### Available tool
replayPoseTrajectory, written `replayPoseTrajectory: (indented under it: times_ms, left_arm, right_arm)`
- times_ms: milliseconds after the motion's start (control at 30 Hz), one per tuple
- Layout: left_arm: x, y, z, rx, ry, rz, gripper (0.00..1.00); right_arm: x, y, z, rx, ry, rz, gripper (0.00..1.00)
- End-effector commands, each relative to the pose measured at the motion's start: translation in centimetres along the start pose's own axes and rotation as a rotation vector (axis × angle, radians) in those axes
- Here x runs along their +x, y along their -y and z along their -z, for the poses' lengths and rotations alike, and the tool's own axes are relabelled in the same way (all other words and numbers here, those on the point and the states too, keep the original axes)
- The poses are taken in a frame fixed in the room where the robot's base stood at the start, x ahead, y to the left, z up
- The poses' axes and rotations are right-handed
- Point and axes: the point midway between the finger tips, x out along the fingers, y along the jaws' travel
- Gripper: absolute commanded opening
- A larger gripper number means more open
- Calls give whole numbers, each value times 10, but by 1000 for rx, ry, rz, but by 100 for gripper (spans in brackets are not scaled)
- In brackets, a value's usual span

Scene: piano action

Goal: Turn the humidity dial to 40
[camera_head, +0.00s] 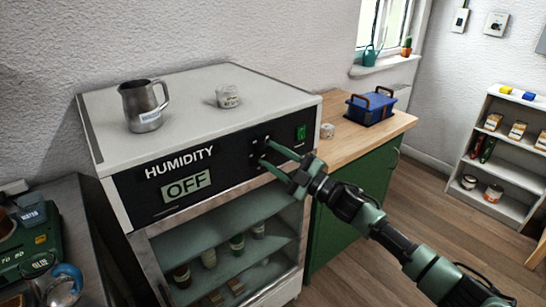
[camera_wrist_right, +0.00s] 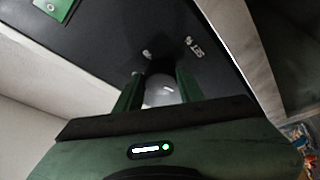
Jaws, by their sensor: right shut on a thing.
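The humidity cabinet has a black front panel (camera_head: 135,200) with a HUMIDITY label and a display (camera_head: 186,186) that reads OFF. My right gripper (camera_head: 265,152) reaches the panel from the right, beside the marks around the dial. In the right wrist view, the dial (camera_wrist_right: 161,91) is a rounded grey knob with a light mark on its face. The two green fingers of my right gripper (camera_wrist_right: 159,84) are shut on it, one on each side. The fingers hide part of the dial in the head view. My left gripper is out of view.
A green switch (camera_head: 301,132) is on the panel, right of the dial. A glass-fronted compartment with several jars is below.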

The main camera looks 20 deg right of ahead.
Motion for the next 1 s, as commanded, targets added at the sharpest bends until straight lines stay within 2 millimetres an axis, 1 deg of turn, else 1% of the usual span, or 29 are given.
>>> replayPoseTrajectory:
  times_ms: [467,500,567,600,867,967,1000]
  left_arm:
    - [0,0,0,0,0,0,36]
    - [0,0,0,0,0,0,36]
    - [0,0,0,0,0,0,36]
    - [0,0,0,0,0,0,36]
    - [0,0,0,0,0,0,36]
    - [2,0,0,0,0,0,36]
    - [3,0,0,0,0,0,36]
  right_arm:
    - [0,0,0,-17,-1,7,0]
    - [0,0,0,-17,-1,7,41]
    - [0,0,0,-16,-1,7,58]
    - [0,0,0,-16,-1,7,60]
    - [0,0,0,-14,-1,6,60]
    - [-6,1,-1,-14,0,7,60]
    - [-10,2,-2,-14,1,7,60]
